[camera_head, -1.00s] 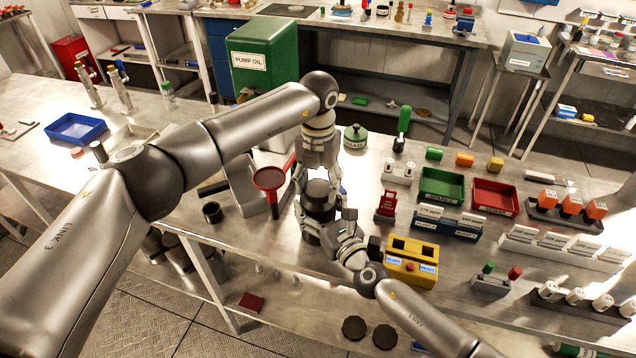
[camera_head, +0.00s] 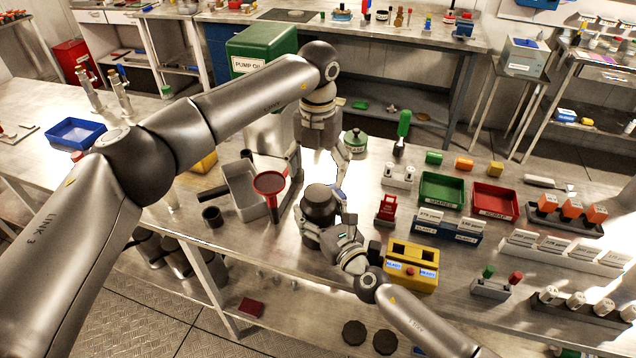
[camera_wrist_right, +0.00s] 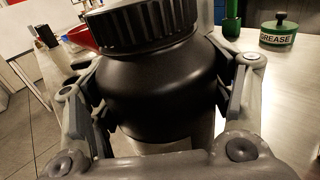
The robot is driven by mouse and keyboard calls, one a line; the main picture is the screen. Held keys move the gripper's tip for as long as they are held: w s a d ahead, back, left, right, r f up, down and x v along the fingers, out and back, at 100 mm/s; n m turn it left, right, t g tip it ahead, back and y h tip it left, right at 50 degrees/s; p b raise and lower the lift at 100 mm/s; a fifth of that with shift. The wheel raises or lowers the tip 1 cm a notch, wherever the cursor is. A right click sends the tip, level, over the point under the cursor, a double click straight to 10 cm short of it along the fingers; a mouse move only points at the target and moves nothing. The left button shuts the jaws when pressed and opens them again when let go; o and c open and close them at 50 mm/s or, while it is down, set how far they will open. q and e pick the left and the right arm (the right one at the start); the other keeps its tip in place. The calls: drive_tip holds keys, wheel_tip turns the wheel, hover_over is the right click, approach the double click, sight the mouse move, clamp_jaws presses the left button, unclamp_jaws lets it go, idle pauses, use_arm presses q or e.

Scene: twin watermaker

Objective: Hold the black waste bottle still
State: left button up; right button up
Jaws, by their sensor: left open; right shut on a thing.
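The black waste bottle (camera_head: 320,208) stands upright on the steel bench, with its ribbed black cap on. It fills the middle of the right wrist view (camera_wrist_right: 160,85). My right gripper (camera_head: 325,236) is shut on the bottle's body, with a finger on each side of it in the wrist view. My left gripper (camera_head: 319,178) is open above and behind the bottle, pointing down with its fingers spread. It is apart from the bottle's cap, and nothing shows between its fingers.
A red funnel (camera_head: 269,183) and a grey tray (camera_head: 243,190) are left of the bottle. A yellow box (camera_head: 411,266) and a red stand (camera_head: 387,209) are to the right. A green grease pot (camera_head: 355,141) stands behind. Green and red bins (camera_head: 494,199) lie further right.

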sight(326, 223)
use_arm(q)
wheel_tip(326, 223, up, 6)
idle(0.4)
use_arm(e)
drive_tip(key=o, duration=2.1)
drive_tip(key=shift+c, duration=0.2)
drive_tip(key=shift+v, duration=3.8)
use_arm(q)
drive_tip(key=shift+s+f, duration=0.1)
use_arm(e)
drive_tip(key=shift+s+a, duration=0.1)
